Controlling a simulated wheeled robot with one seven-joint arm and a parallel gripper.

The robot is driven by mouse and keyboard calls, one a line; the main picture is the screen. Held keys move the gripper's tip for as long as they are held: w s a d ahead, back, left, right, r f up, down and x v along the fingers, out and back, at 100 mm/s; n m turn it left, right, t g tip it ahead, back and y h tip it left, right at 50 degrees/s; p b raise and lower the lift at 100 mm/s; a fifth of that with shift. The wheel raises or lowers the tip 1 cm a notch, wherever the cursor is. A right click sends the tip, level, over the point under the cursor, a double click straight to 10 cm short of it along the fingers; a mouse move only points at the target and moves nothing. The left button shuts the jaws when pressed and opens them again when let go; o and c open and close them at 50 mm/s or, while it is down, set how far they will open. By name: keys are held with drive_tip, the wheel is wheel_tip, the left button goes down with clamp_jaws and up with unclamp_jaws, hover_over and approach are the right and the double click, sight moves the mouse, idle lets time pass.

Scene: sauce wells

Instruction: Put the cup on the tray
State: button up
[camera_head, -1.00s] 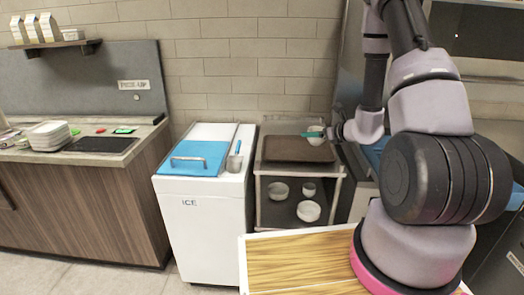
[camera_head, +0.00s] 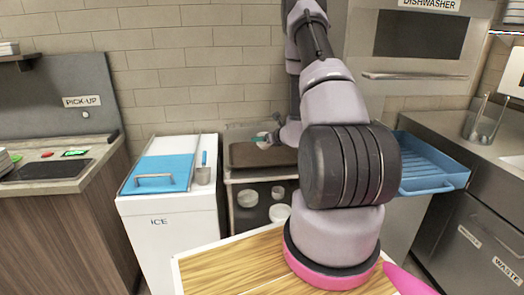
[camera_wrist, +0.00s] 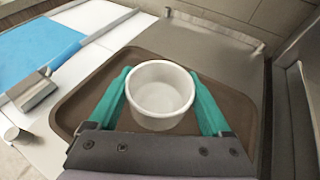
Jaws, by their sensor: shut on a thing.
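A white round cup (camera_wrist: 160,93) is held upright between the teal fingers of my gripper (camera_wrist: 162,84) in the wrist view. The cup is empty inside. Below it lies a brown rectangular tray (camera_wrist: 70,110) on top of a metal cart. The cup is over the tray's middle; I cannot tell whether its base touches the tray. In the head view the cup (camera_head: 263,144) and my gripper (camera_head: 262,137) show small over the brown tray (camera_head: 244,156). My arm hides the tray's right end.
The cart's lower shelf holds several white bowls (camera_head: 247,198). A white ice bin (camera_head: 165,225) with a blue lid and a metal scoop holder (camera_head: 203,174) stands left of the cart. A blue rack (camera_head: 430,165) juts out at the right. A wooden-topped surface (camera_head: 230,262) is in front.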

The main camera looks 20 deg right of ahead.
sight(263, 147)
drive_tip(key=shift+f, duration=2.45)
drive_tip(key=shift+f, duration=0.1)
